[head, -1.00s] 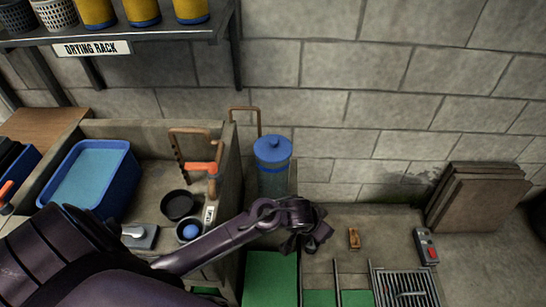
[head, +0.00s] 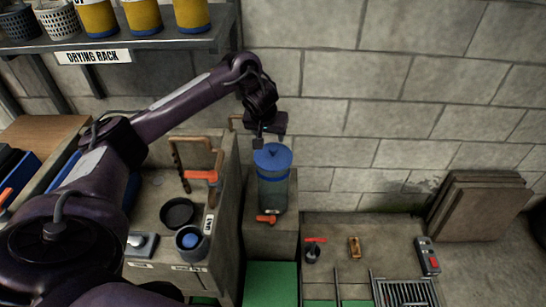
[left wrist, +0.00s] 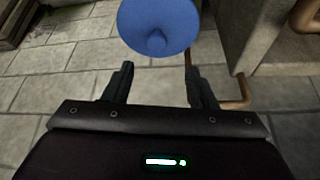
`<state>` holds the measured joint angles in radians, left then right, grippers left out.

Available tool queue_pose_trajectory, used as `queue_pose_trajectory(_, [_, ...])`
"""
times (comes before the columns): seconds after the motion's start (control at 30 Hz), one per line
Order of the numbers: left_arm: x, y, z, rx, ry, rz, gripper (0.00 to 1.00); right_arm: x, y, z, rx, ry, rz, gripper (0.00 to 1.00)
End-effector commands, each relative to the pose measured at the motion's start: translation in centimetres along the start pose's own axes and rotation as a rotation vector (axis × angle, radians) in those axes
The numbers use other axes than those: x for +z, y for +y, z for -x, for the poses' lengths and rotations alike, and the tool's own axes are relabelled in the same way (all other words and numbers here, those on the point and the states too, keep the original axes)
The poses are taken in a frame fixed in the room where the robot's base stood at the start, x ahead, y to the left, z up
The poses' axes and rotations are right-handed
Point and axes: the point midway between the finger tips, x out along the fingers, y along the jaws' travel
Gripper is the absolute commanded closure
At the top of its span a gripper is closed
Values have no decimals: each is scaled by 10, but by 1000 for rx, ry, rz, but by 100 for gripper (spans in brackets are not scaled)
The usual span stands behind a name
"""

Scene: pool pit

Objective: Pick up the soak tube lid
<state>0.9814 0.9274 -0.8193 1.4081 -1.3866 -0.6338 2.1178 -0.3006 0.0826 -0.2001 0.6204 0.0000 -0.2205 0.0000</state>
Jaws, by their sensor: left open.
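The soak tube lid (head: 272,156) is a round blue disc with a small knob on top. It sits on the clear soak tube (head: 273,193), which stands upright on a stone block by the wall. My left gripper (head: 269,142) is open and hangs just above and behind the lid, apparently not touching it. In the left wrist view the lid (left wrist: 157,22) and its knob lie beyond the fingertips (left wrist: 160,68), with nothing between the fingers. My right gripper is not in view.
A copper pipe (left wrist: 243,92) runs close beside the left gripper. An orange-handled valve (head: 267,218) sits at the tube's foot. The drying rack shelf (head: 170,42) with yellow containers is at upper left.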

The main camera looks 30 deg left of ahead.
Motion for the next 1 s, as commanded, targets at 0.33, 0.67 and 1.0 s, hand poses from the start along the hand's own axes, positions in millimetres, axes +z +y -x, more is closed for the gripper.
queue_pose_trajectory(0.33, [7, 2, -40, -3, -4, 6, 48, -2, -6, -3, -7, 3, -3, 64])
queue_pose_trajectory(0.67, [10, 5, -74, -1, 0, 6, 48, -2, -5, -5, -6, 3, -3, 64])
queue_pose_trajectory(1.0, [10, 5, -74, -1, 0, 5, 67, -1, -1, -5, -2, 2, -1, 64])
